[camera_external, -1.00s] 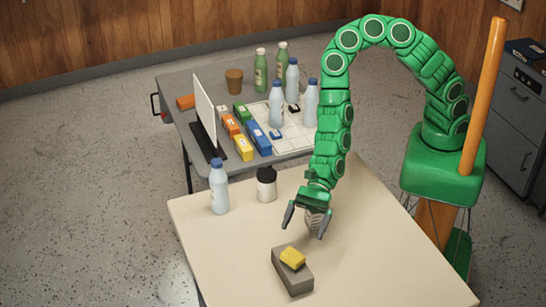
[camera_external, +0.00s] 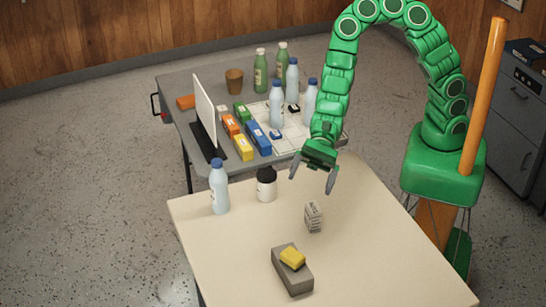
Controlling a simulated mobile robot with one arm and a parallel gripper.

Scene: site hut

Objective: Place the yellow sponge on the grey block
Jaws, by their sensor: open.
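The yellow sponge (camera_external: 292,257) lies on top of the grey block (camera_external: 294,279), near the block's middle and upper end. The block lies on the cream table (camera_external: 384,258) near its front. My gripper (camera_external: 311,183) is open and empty. It hangs above the table, behind the block and the sponge and apart from both.
A clear blue-capped bottle (camera_external: 220,189) and a white jar with a black lid (camera_external: 266,185) stand at the table's back left. Behind is a grey table (camera_external: 180,84) with bottles, coloured boxes and a monitor (camera_external: 205,115). The cream table's right side is clear.

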